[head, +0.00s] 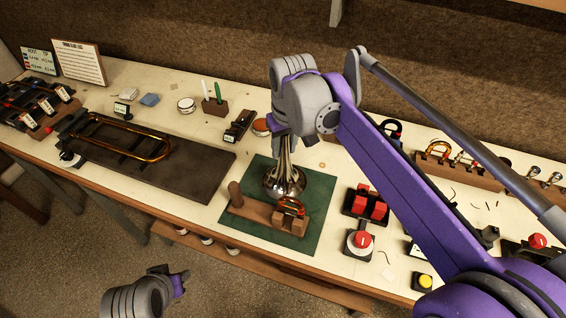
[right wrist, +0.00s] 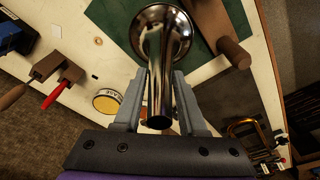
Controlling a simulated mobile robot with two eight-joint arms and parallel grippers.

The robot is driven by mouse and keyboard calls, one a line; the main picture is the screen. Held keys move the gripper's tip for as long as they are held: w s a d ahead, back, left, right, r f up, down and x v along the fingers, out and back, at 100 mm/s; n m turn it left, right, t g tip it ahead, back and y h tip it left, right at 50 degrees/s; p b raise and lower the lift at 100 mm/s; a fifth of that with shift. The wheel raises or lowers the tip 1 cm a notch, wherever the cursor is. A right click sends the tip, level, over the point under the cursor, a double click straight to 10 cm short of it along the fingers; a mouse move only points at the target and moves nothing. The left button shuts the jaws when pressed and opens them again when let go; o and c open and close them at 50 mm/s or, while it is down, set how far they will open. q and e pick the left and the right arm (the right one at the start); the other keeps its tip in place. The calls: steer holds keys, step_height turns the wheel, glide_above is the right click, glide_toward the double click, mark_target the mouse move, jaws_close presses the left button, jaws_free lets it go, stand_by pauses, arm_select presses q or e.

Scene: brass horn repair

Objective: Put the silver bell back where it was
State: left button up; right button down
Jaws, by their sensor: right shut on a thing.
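The silver bell (head: 284,180) is upright, flared end down, over the green mat (head: 262,175). I cannot tell whether its rim touches the mat. My right gripper (head: 285,133) is shut on the bell's narrow upper tube. In the right wrist view, the fingers (right wrist: 160,103) are on either side of the tube, and the bell's flare (right wrist: 164,30) points away from them. My left gripper (head: 178,282) hangs at the lower left, in front of the bench and away from the bell; its jaw state is unclear.
A wooden fixture with a peg (head: 250,207) lies on the mat's front part, close to the bell. Red blocks (head: 368,205) and a red button (head: 361,240) stand to the right. A dark tray with a brass slide (head: 190,172) lies to the left.

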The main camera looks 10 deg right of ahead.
mark_target(284, 159)
steer(key=shift+f, duration=0.4)
step_height(284, 159, down, 2)
steer(key=shift+s+f, duration=0.15)
steer(key=shift+f, duration=0.45)
steer(key=c, duration=0.9)
jaws_free()
steer(key=shift+f, duration=0.2)
steer(key=o, duration=0.4)
steer(key=shift+o, duration=0.2)
